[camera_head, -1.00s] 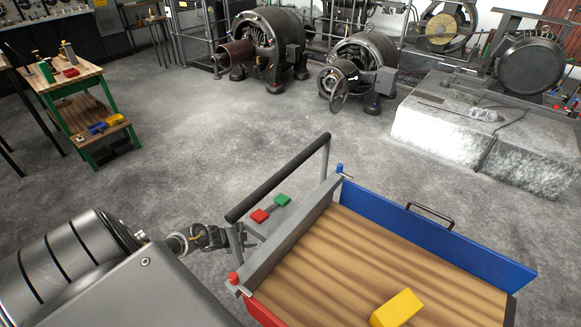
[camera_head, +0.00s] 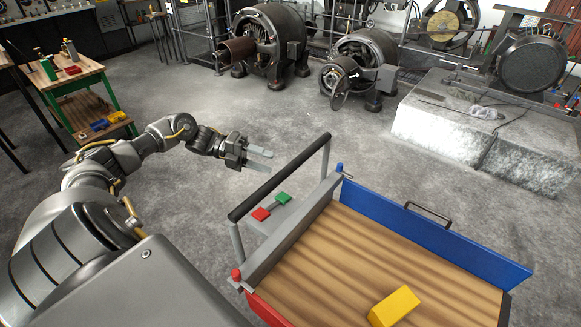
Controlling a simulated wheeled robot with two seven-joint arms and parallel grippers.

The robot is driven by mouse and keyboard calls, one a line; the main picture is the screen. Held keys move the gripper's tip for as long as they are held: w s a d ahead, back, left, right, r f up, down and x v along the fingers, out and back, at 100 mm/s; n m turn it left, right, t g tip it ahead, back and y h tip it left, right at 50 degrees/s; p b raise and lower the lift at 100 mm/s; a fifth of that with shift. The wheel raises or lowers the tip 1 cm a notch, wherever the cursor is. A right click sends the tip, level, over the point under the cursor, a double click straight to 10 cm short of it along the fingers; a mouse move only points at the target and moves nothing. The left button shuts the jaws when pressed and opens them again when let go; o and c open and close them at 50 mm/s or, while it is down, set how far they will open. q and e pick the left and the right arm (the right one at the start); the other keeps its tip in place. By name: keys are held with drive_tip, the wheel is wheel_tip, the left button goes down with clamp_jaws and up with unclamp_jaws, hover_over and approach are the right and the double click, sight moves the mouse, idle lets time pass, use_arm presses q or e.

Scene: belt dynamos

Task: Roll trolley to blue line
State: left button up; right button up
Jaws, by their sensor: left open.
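The trolley (camera_head: 345,262) stands at the lower right, with a wooden deck, a blue side wall, a red side wall and a grey end wall. Its black push handle (camera_head: 280,178) rises at its left end. A red pedal (camera_head: 261,214) and a green pedal (camera_head: 283,198) sit below the handle. A yellow block (camera_head: 394,306) lies on the deck. My left gripper (camera_head: 262,160) is open and empty, left of the handle's far end and apart from it in the picture. My right gripper is not in view. No blue line shows on the floor.
A green-legged workbench (camera_head: 84,80) stands at the left. Dynamos (camera_head: 268,45) and a stone plinth (camera_head: 480,130) line the back. The grey concrete floor between them and the trolley is clear.

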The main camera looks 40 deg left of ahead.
sight(291, 170)
use_arm(q)
drive_tip(key=p+x, duration=0.2)
drive_tip(key=x, duration=0.5)
drive_tip(key=shift+w+d+r+p, duration=0.1)
drive_tip(key=shift+d+p, duration=0.05)
drive_tip(key=shift+p, duration=0.15)
drive_tip(key=shift+w+d+f, duration=0.2)
drive_tip(key=shift+d+f, duration=0.05)
drive_tip(key=shift+d, duration=0.2)
drive_tip(key=shift+d, duration=0.1)
clamp_jaws()
